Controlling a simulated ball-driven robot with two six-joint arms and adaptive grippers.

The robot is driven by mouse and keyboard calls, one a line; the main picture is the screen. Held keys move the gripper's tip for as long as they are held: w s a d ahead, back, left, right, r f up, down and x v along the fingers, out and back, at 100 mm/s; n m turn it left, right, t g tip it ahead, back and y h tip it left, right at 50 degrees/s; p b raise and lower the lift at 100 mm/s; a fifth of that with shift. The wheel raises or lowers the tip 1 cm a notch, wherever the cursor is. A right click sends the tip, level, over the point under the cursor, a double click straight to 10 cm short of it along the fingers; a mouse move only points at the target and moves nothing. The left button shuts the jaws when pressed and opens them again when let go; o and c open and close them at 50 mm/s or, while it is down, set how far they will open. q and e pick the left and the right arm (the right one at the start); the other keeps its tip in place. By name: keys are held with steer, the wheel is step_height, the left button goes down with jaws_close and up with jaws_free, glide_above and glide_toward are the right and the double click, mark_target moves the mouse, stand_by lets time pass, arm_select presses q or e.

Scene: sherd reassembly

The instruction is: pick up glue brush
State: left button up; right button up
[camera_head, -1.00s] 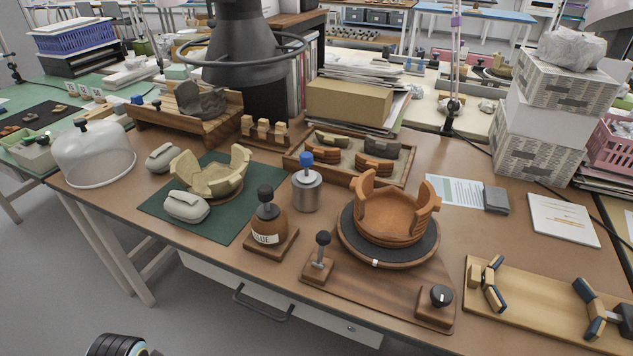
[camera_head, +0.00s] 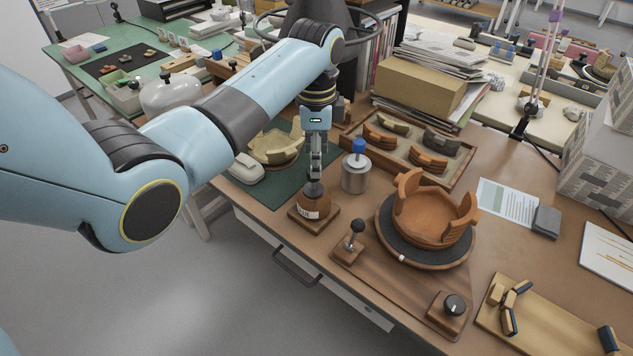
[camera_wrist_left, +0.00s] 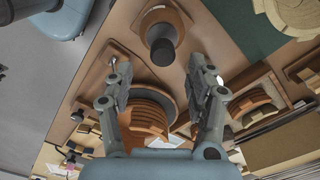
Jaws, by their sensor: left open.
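The brown glue pot (camera_head: 312,206) with its white label stands on a square wooden base near the table's front edge. The glue brush shows as a dark knobbed handle (camera_head: 314,187) rising from the pot, partly hidden by my gripper. My left gripper (camera_head: 315,176) points down right above the handle. In the left wrist view its two fingers (camera_wrist_left: 155,68) are spread wide and empty. The brush's dark knob (camera_wrist_left: 162,50) shows there beyond the fingertips, between their lines, with the pot (camera_wrist_left: 158,20) around it. My right gripper is in neither view.
A metal can with a blue knob (camera_head: 355,174) stands close to the right of the pot. The turntable (camera_head: 422,255) bears a partly rebuilt orange vessel (camera_head: 430,212). A black-knobbed lever (camera_head: 357,228) stands in front. The green mat (camera_head: 268,190) lies to the left.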

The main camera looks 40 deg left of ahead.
mark_target(314, 189)
arm_select(q)
steer(key=f, duration=0.5)
steer(key=shift+a+f, duration=0.15)
steer(key=shift+a, duration=0.25)
steer(key=shift+s, duration=0.1)
steer(key=shift+c, duration=0.3)
steer(key=c, duration=0.9)
